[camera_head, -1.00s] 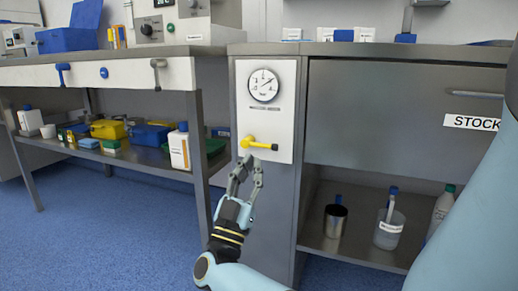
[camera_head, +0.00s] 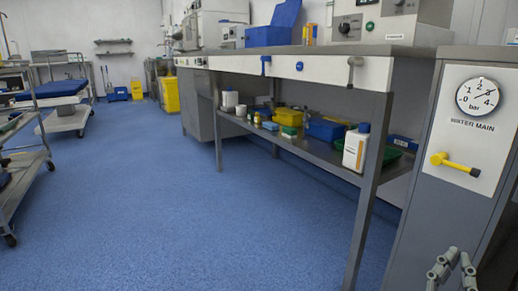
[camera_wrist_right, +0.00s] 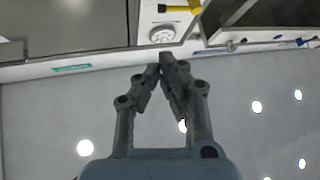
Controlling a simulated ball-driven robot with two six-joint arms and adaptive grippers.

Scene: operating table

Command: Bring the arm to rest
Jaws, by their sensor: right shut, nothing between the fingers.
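My right gripper (camera_head: 452,264) is at the bottom right of the head view, below the yellow valve handle (camera_head: 455,163) on the water main panel (camera_head: 465,130). It is apart from the handle. In the right wrist view the gripper (camera_wrist_right: 159,68) has its fingertips together with nothing between them. The yellow handle also shows at the top of the wrist view (camera_wrist_right: 181,9), beyond the fingertips. The pressure gauge (camera_head: 478,96) sits above the handle. My left gripper is in neither view.
A long workbench (camera_head: 325,70) with a lower shelf of bottles and boxes stands left of the panel cabinet (camera_head: 420,220). A steel trolley (camera_head: 25,180) stands at the far left. The blue floor (camera_head: 190,220) between them is clear.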

